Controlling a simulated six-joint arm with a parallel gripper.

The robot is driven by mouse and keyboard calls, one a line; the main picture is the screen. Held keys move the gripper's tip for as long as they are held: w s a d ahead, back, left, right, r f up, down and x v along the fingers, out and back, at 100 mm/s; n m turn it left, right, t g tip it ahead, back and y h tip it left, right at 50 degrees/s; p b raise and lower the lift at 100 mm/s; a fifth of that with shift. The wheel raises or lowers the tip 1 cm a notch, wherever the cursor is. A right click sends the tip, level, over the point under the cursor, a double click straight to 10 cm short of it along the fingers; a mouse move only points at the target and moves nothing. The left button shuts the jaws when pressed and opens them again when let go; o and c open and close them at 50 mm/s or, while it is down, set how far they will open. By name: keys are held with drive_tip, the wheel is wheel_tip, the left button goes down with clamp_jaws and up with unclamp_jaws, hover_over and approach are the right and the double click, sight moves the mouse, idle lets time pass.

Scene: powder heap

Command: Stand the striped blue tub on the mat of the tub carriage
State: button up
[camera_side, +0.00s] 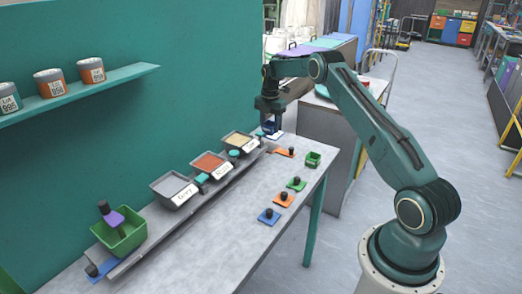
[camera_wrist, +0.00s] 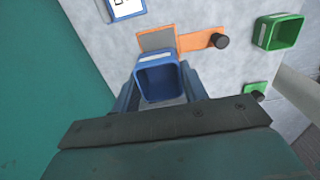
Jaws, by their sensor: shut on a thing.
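The blue tub (camera_wrist: 158,80) is between the fingers of my gripper (camera_wrist: 157,101), which is shut on it. Its open top and a pale band near one edge show in the wrist view. In the side view my gripper (camera_side: 270,117) points down at the far end of the table, and the tub (camera_side: 270,127) shows below it. An orange plate with a grey mat (camera_wrist: 155,40) and a black knob (camera_wrist: 222,41) looks like the tub carriage. In the wrist view the mat is just above the tub. The plate also shows in the side view (camera_side: 283,152).
A green tub (camera_wrist: 279,32) stands right of the orange plate. A blue-edged white plate (camera_wrist: 127,8) lies nearby. Grey (camera_side: 174,190), orange (camera_side: 210,165) and yellow (camera_side: 240,141) powder trays line the wall. Several knobbed plates lie in front. A green bin (camera_side: 119,236) is at the near end.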

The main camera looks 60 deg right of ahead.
sight(269, 146)
drive_tip(key=shift+f, duration=2.7)
drive_tip(key=shift+f, duration=0.5)
drive_tip(key=o, duration=1.5)
drive_tip(key=shift+c, duration=0.2)
drive_tip(key=shift+r, duration=0.15)
drive_tip(key=shift+r, duration=3.35)
drive_tip(key=shift+r, duration=0.1)
